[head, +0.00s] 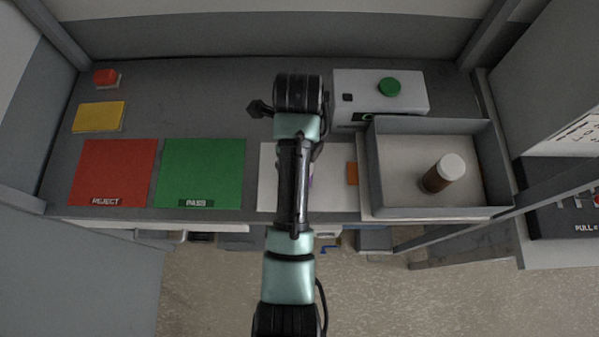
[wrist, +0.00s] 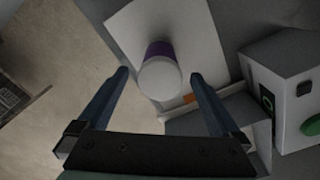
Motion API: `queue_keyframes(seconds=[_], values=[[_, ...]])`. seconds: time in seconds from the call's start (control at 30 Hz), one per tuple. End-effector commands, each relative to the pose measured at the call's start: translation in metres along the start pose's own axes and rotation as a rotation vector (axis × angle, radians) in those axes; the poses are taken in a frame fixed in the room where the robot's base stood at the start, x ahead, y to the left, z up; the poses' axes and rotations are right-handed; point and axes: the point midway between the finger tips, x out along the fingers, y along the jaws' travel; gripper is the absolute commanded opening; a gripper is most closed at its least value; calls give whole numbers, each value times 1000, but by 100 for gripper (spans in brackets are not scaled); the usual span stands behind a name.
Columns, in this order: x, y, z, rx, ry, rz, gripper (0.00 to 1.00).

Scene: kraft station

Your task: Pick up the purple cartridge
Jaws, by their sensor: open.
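The purple cartridge (wrist: 159,49) has a white round end facing the wrist camera and stands on a white sheet (wrist: 140,20). My gripper (wrist: 160,76) is open, with one finger on each side of the cartridge in the picture. Gaps show between the cartridge and both fingers. I cannot tell whether the fingertips are down at its height. In the head view my arm covers most of the white sheet (head: 268,185) and nearly all of the cartridge; only a sliver of purple shows beside the arm.
A grey tray (head: 440,212) holding a brown bottle (head: 437,180) with a white cap stands to the right. A white box (head: 410,104) with a green button (head: 389,87) is behind it. Green PASS (head: 200,170) and red REJECT (head: 113,170) mats lie left. An orange patch (head: 352,173) is near the tray.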

Motion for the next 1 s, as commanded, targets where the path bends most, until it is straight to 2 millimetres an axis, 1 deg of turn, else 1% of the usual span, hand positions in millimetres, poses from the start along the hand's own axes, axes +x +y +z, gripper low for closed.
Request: queue_keyframes(seconds=[0.13, 0.37, 0.6, 0.67, 0.8, 0.97, 1.0], values=[[18, 0, 0, 0, 0, 0, 100], [33, 0, -1, 0, 1, 1, 100], [67, 0, -3, 0, -1, 0, 100], [72, 0, -3, 0, -1, -1, 100], [78, 0, -3, 0, -2, -3, 100], [78, 0, -3, 0, -3, -3, 100], [77, 0, -3, 0, -3, -3, 95]])
